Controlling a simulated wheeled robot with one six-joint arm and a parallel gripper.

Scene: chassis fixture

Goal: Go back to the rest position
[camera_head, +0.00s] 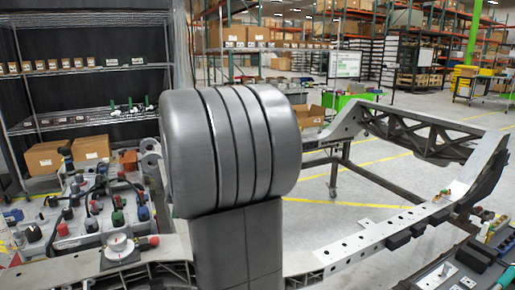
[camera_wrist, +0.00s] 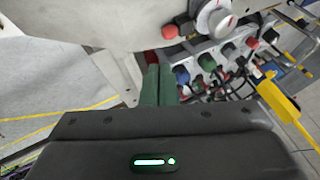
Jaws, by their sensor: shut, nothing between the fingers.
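My gripper (camera_wrist: 158,72) shows in the wrist view as two green fingers pressed together, with nothing visible between them. They point toward the pale underside of a chassis rail (camera_wrist: 100,18), and I cannot tell the gap between. In the head view my own grey arm fills the middle and hides my gripper. The chassis frame (camera_head: 345,248) runs across the head view behind my arm and loops round at the right.
A round dial (camera_head: 119,243) with a red knob sits on the frame at the left. A bench with many coloured knobs and fittings (camera_head: 90,215) stands behind it. Wire shelves (camera_head: 85,68) with boxes are at the back left. Floor shows inside the frame.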

